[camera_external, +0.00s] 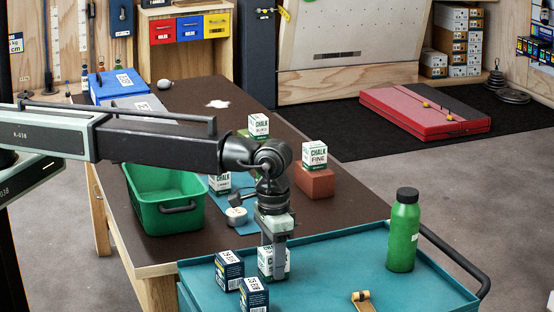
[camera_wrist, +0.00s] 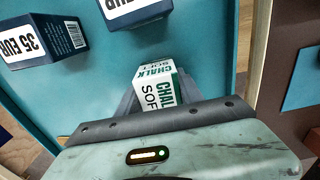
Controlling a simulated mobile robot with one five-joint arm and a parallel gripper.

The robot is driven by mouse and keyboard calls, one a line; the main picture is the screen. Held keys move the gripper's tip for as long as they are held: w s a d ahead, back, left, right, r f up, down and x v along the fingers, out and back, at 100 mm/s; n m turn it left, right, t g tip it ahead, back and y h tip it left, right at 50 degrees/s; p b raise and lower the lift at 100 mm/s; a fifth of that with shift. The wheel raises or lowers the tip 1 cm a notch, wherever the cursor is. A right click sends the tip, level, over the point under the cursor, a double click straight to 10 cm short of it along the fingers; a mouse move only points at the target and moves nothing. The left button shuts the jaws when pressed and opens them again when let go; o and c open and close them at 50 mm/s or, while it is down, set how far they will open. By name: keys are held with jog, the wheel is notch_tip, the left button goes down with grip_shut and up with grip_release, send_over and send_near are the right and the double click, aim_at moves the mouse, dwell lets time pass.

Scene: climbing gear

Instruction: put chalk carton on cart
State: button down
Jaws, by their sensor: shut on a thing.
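My gripper (camera_external: 274,262) points down over the teal cart (camera_external: 340,262) and is shut on a white and green chalk carton (camera_external: 264,260). In the wrist view the carton (camera_wrist: 158,84) sits upright between the fingers, with CHALK SOFT showing. The carton is at or just above the cart's top, near its left part; I cannot tell if it touches. Other chalk cartons stand on the table: one marked FINE (camera_external: 315,156) on a reddish block, one farther back (camera_external: 258,124), and one partly hidden behind my arm (camera_external: 219,184).
Two dark blue boxes (camera_external: 228,270) (camera_external: 254,295) stand on the cart just left of the held carton. A green bottle (camera_external: 403,235) stands at the cart's right, and a brass piece (camera_external: 362,300) lies in front. A green tub (camera_external: 160,205) is on the table.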

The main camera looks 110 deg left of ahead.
jog(key=shift+f, duration=0.25)
jog(key=c, duration=0.8)
grip_release()
jog(key=shift+r, duration=0.1)
jog(key=shift+o, duration=0.2)
jog(key=shift+r, duration=0.1)
notch_tip(320, 180, up, 12)
jog(key=p, duration=1.2)
jog(key=shift+r, duration=0.2)
jog(key=s+d+m, duration=0.3)
jog(key=s+m, duration=0.1)
jog(key=s, duration=1)
jog(key=s+d+m, duration=0.3)
jog(key=s+m, duration=0.2)
jog(key=s, duration=0.9)
jog(key=shift+d+f, duration=0.15)
jog(key=shift+d, duration=0.15)
jog(key=shift+w, duration=0.1)
